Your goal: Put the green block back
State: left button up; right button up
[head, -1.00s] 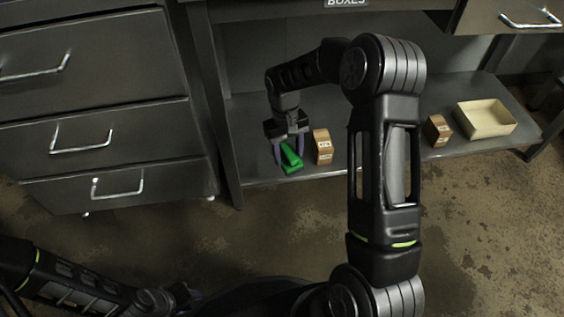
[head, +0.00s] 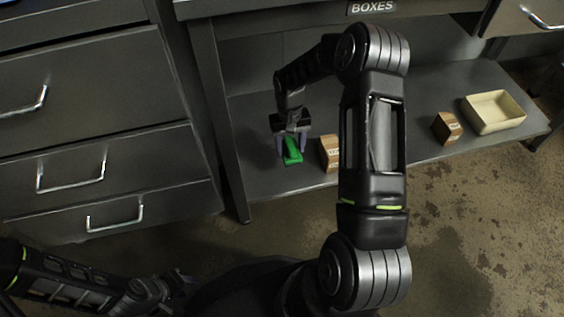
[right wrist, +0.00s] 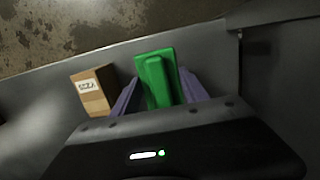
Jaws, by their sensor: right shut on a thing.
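The green block (head: 292,151) is at the left part of the low shelf (head: 395,163), under the BOXES label. My right gripper (head: 293,146) is shut on it from above, one finger on each side. In the right wrist view the green block (right wrist: 157,80) sits between the two purple fingers (right wrist: 157,95). Whether the block touches the shelf is hard to tell. My left arm shows at the lower left of the head view; its gripper fingers cannot be made out there (head: 165,285).
A brown labelled box (head: 329,154) stands just right of the green block, and also shows in the right wrist view (right wrist: 93,91). Another brown box (head: 447,128) and a cream tray (head: 494,112) stand further right. A drawer cabinet (head: 100,120) is at the left.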

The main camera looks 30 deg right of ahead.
jog(key=shift+w, duration=0.25)
jog(key=shift+f+b, duration=1.1)
jog(key=shift+f, duration=1.35)
jog(key=shift+f+b, duration=1.2)
jog(key=shift+f, duration=1.3)
